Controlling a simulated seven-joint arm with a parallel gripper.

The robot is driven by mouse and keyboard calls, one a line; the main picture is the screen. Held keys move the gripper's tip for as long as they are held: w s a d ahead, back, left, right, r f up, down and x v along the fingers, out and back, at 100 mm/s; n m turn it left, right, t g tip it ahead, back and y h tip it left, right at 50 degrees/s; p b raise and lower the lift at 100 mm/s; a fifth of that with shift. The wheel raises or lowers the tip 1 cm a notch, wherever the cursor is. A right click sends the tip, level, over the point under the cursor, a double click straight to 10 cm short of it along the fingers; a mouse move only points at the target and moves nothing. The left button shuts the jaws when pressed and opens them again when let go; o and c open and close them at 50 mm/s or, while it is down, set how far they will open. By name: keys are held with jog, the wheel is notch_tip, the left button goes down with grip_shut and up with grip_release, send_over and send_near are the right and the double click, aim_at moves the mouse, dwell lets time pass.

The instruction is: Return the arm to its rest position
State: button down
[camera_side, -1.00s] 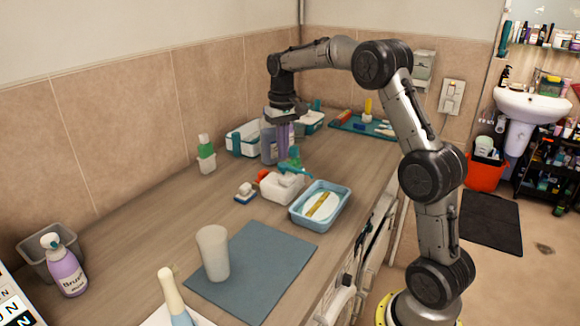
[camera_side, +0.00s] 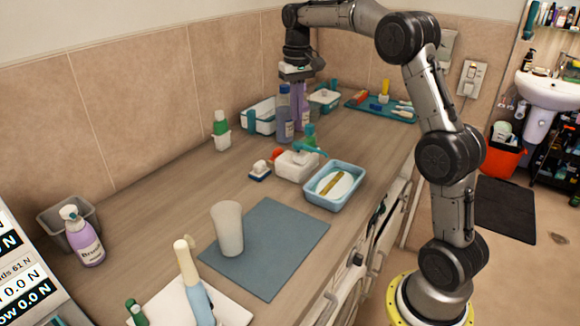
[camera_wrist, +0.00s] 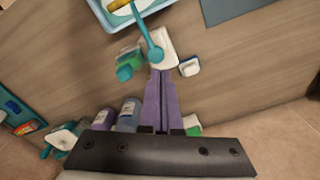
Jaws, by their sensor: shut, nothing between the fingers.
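My gripper (camera_side: 300,110) hangs pointing down above the far part of the counter, near the wall. Its purple fingers also show in the wrist view (camera_wrist: 160,78), close together with nothing between them. In the side view the fingers overlap a blue bottle (camera_side: 285,118) and a purple bottle behind, so their exact gap to these is hard to tell. In the wrist view the purple bottle (camera_wrist: 103,119) and the blue bottle stand beside the fingers, apart from them.
A teal tray (camera_side: 372,112) and white-teal boxes (camera_side: 259,118) stand behind. A beige cup (camera_side: 228,230) stands on a blue mat (camera_side: 285,262).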

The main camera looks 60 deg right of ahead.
jog(key=s+a+r+n+t, duration=0.3)
jog(key=s+a+r, duration=0.7)
jog(key=s+a, duration=0.35)
jog(key=s+a+f+n+t, duration=0.2)
jog(key=s+a+f, duration=0.3)
jog(key=s+f, duration=0.7)
jog(key=shift+s+f+n, duration=0.2)
jog(key=shift+s+n, duration=0.2)
jog(key=shift+s, duration=0.5)
